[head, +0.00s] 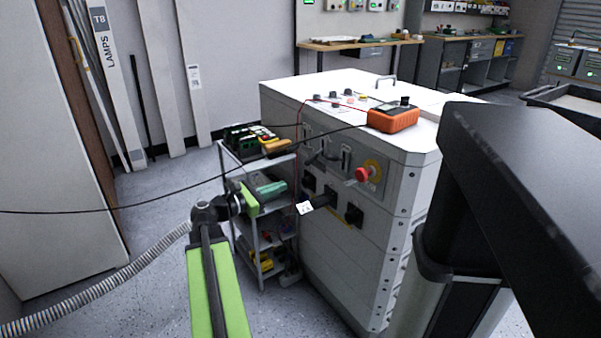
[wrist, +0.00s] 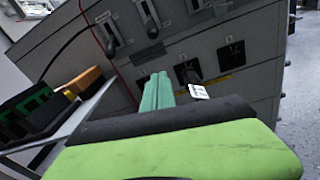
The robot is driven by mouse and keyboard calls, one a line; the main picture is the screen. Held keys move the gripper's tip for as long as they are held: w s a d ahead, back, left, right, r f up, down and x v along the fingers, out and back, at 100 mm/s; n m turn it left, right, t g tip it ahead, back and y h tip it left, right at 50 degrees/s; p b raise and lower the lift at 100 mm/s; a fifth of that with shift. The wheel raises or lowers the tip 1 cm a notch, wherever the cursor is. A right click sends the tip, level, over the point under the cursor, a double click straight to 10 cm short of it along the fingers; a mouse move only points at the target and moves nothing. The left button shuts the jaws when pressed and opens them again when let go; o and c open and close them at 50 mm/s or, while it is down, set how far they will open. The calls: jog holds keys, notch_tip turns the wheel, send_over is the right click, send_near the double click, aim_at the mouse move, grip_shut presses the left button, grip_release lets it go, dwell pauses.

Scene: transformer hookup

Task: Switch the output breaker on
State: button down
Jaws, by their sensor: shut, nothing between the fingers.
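A large grey-white cabinet (head: 400,240) carries a row of black breaker switches low on its front. The middle switch (head: 325,200) has a protruding black handle with a white tag (head: 305,208); the tag also shows in the wrist view (wrist: 199,91). Another black switch (head: 354,214) sits to its right, also seen in the wrist view (wrist: 232,55). The labels are too small to read, so I cannot tell which is the output breaker. My gripper (wrist: 157,92) is shut and empty, its teal fingers pointing at the cabinet front, left of the tag. Contact is not clear.
A red emergency-stop knob (head: 363,174) and upper levers (wrist: 108,38) share the front. An orange meter (head: 393,118) sits on top, with cables draped nearby. A grey cart (head: 228,160) with tools stands close on the left. Open floor lies left of the cart.

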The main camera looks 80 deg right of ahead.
aim_at(315, 156)
jog(key=x, duration=1)
jog(key=r+p, duration=0.1)
jog(key=a+r+p, duration=0.1)
jog(key=r+p, duration=0.1)
jog(key=shift+w+a+r, duration=0.15)
jog(key=shift+w+r, duration=0.15)
jog(key=shift+r, duration=0.1)
jog(key=shift+p, duration=0.3)
